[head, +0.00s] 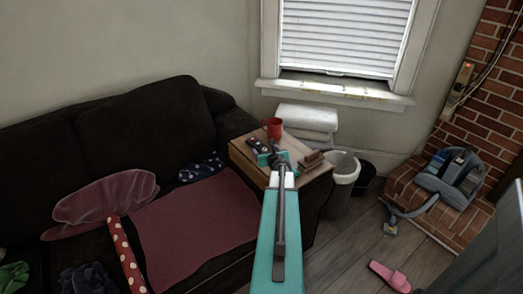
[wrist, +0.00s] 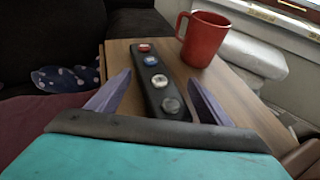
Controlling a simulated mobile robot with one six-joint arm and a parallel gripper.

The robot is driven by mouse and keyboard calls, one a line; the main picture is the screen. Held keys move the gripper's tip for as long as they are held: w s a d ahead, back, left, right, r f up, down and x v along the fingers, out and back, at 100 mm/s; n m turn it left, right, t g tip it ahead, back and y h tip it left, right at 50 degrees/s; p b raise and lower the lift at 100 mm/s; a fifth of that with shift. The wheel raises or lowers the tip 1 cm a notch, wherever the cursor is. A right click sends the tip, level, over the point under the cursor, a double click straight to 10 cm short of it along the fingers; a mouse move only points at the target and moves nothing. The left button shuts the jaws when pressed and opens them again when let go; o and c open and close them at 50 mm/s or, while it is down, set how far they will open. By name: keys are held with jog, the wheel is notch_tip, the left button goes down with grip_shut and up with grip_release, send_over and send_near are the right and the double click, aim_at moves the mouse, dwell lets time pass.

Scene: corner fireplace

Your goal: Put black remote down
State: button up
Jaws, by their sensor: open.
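The black remote (wrist: 157,82) lies on the wooden side table (wrist: 232,92), with several round buttons facing up. It also shows in the head view (head: 257,145), partly beside my gripper. In the wrist view my gripper (wrist: 158,90) is open, with one purple finger on each side of the remote and a visible gap to each. In the head view my gripper (head: 276,158) is over the side table (head: 318,172). The near end of the remote is close to the dark edge of my wrist, and I cannot tell if they touch.
A red mug (wrist: 203,38) stands just beyond the remote, to the right. A brown object (head: 311,159) lies on the table's right side. A dark sofa (head: 145,125) is left of the table. A white-lined bin (head: 344,167) stands to its right.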

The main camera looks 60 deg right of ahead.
dwell(0.4)
jog(key=c, duration=1.4)
jog(key=shift+r, duration=0.65)
grip_shut()
notch_tip(320, 180, up, 9)
jog(key=p, duration=0.3)
